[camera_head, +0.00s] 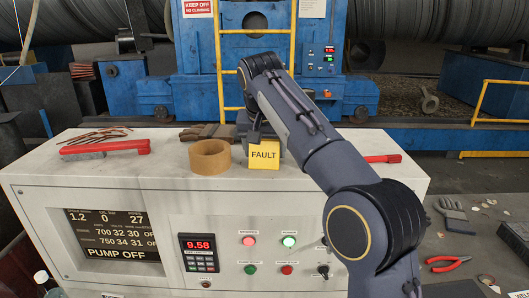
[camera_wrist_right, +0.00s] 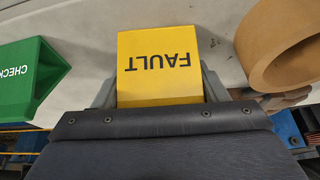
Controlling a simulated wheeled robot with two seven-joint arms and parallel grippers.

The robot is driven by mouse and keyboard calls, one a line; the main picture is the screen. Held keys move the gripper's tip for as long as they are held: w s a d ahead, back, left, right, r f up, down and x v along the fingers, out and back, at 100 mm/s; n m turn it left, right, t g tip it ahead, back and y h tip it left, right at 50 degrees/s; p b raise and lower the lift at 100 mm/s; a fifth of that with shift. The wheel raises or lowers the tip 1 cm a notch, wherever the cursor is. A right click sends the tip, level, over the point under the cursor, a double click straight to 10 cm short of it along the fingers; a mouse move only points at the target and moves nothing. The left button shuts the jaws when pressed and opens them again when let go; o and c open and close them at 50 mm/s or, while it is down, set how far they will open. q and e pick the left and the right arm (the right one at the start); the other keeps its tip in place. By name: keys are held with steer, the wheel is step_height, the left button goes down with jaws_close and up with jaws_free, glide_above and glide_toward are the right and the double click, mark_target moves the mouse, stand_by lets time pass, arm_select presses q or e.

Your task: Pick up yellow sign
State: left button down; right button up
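The yellow sign (camera_head: 264,154), marked FAULT, stands on the white console top near its front edge. My right gripper (camera_head: 252,133) reaches down to it from behind and above, partly hidden by its own arm. In the right wrist view the sign (camera_wrist_right: 160,80) appears upside down between the two widely spread fingers of my right gripper (camera_wrist_right: 160,85). The fingers lie close along both sides of the sign; firm contact cannot be made out. My left gripper is not in view.
A brown tape roll (camera_head: 210,157) stands just left of the sign. A red-handled brush (camera_head: 105,149) lies farther left on the console (camera_head: 165,172). A green CHECK sign (camera_wrist_right: 28,75) shows in the wrist view. Gloves (camera_head: 207,132) lie behind the tape.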

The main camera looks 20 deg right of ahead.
steer(key=c, duration=0.4)
steer(key=shift+c, duration=0.2)
steer(key=shift+r, duration=0.15)
